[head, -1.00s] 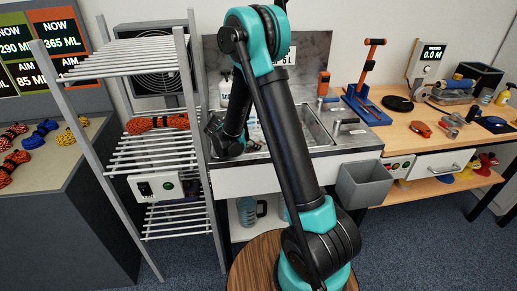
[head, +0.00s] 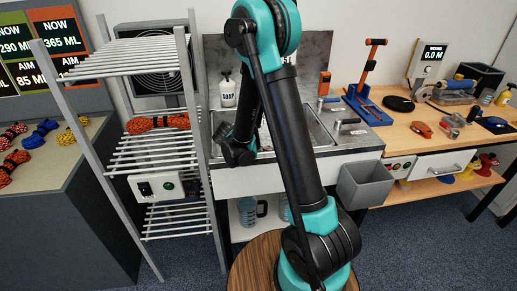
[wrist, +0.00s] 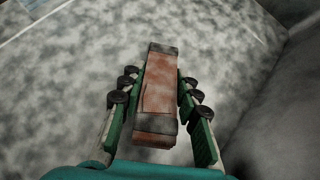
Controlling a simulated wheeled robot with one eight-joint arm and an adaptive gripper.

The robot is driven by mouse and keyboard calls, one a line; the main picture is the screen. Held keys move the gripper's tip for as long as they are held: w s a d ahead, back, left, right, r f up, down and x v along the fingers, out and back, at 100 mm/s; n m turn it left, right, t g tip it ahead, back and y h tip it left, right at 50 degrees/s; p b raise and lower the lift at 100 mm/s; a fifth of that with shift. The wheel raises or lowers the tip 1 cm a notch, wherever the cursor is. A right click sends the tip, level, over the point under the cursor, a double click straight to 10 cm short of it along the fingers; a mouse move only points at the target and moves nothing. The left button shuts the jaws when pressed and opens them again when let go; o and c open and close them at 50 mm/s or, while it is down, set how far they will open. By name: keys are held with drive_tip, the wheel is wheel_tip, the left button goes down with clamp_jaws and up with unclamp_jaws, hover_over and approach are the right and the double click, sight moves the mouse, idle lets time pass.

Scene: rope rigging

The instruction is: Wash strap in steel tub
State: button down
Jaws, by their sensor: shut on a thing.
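My gripper (wrist: 155,108) is shut on a reddish-brown strap bundle (wrist: 160,85) with dark grey ends, held lengthwise between the green finger pads in the wrist view. Behind it is a mottled grey surface, with a darker smooth wall at the right; I cannot tell whether the strap touches either. In the head view the steel tub (head: 318,130) is set into the counter behind my arm, which hides part of it. My dark wrist is at the tub's left front; the fingers and strap cannot be made out there.
A white soap bottle (head: 228,92) stands at the back left of the tub. A drying rack (head: 165,150) with an orange rope (head: 158,122) stands close on the left. A grey bin (head: 365,185) hangs at the counter front. The workbench (head: 455,135) at right is crowded with tools.

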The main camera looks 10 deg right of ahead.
drive_tip(key=shift+s+d+f, duration=0.1)
drive_tip(key=shift+s+d, duration=0.2)
drive_tip(key=shift+s, duration=0.3)
drive_tip(key=shift+w+a, duration=0.85)
drive_tip(key=shift+w, duration=0.65)
drive_tip(key=shift+w+a, duration=0.85)
drive_tip(key=shift+w, duration=0.6)
drive_tip(key=shift+w+a, duration=0.85)
drive_tip(key=shift+w, duration=0.65)
wheel_tip(320, 180, up, 20)
drive_tip(key=shift+f, duration=0.2)
